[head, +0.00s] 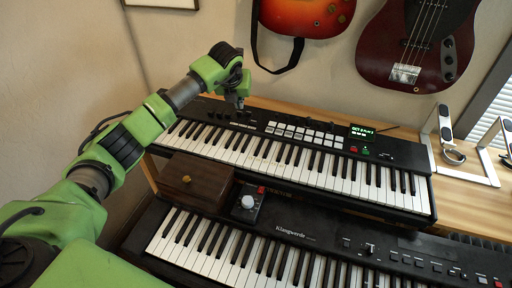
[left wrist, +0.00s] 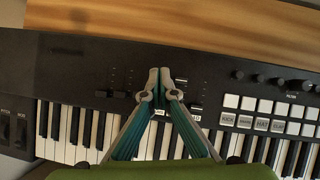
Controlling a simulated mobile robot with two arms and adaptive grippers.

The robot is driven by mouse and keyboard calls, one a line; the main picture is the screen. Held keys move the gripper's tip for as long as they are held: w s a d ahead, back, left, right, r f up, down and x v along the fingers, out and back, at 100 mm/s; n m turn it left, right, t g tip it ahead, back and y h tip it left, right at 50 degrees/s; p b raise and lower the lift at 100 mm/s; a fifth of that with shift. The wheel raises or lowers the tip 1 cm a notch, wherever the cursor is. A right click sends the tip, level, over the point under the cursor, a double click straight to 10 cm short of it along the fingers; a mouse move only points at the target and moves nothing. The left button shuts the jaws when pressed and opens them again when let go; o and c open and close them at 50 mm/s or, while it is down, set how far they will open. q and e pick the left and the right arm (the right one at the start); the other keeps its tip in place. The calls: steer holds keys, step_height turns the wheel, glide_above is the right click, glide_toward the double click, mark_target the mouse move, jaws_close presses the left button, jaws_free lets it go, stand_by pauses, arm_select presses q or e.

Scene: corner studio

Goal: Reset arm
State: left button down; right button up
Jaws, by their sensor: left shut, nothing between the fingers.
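My left arm comes in from the left in the head view, green with grey joints. My left gripper (head: 241,101) is over the left part of the upper keyboard (head: 300,152), near its control panel. In the left wrist view the two fingers of the left gripper (left wrist: 160,84) meet at their tips, shut and empty, above the panel of the upper keyboard (left wrist: 75,70). I cannot tell whether the tips touch the panel. My right gripper is not in view.
A lower keyboard (head: 300,236) stands in front, with a brown wooden box (head: 196,182) and a small device with a white knob (head: 247,203) at its back left. Guitars (head: 416,45) hang on the wall. A white stand (head: 470,160) is at the right.

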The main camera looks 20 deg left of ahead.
arm_select(q)
steer(key=shift+r, duration=0.1)
step_height(320, 180, up, 7)
steer(key=p, duration=0.3)
steer(key=shift+p, duration=0.4)
steer(key=s+d+r+b, duration=0.1)
steer(key=s+r+b, duration=0.1)
steer(key=s, duration=1.3)
steer(key=s+r+b, duration=0.1)
steer(key=s+b, duration=0.2)
steer(key=s, duration=1.2)
steer(key=shift+d+r, duration=0.35)
steer(key=shift+r, duration=0.05)
